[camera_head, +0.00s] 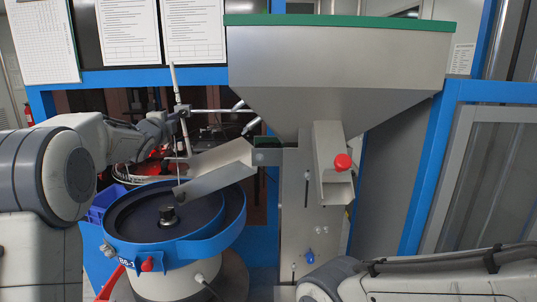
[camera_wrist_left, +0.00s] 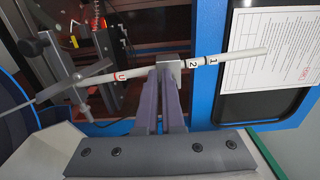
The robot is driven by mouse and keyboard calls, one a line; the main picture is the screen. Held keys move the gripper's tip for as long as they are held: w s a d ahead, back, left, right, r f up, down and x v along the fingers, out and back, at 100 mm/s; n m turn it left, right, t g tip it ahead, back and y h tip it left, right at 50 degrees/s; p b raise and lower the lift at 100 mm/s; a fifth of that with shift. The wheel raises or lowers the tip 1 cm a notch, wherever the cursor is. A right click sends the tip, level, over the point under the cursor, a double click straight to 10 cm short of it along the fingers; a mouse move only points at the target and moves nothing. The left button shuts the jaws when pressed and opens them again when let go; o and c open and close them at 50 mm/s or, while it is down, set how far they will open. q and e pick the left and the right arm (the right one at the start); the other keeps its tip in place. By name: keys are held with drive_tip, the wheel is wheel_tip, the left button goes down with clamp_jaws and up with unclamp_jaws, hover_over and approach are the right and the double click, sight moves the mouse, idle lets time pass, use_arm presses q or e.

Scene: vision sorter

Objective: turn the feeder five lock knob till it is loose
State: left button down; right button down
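My left gripper (camera_head: 164,126) is at the upright rod (camera_head: 176,88) above the bowl feeder (camera_head: 120,244). In the left wrist view its two purple fingers (camera_wrist_left: 166,82) stand close together, with the tips at a grey metal clamp block (camera_wrist_left: 170,65) on the rod. The rod (camera_wrist_left: 236,56) is white with number marks and also runs out to both sides of the block. A lock knob does not show clearly; the fingertips hide that spot. Whether they pinch anything I cannot tell. I cannot read a feeder five label. My right gripper is out of view.
A hopper (camera_head: 335,60) with a green rim stands right of the rod. A metal chute (camera_head: 222,168) slopes over the bowl. A red knob (camera_head: 343,162) sits on the hopper's outlet, and a red lever (camera_head: 112,283) is at the bowl's front. A blue frame post (camera_wrist_left: 206,88) is close beside the fingers.

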use_arm(q)
drive_tip(key=shift+a+f, duration=0.15)
drive_tip(key=shift+f, duration=0.15)
drive_tip(key=s+b, duration=0.3)
drive_tip(key=s, duration=0.3)
drive_tip(key=shift+a+r, duration=0.15)
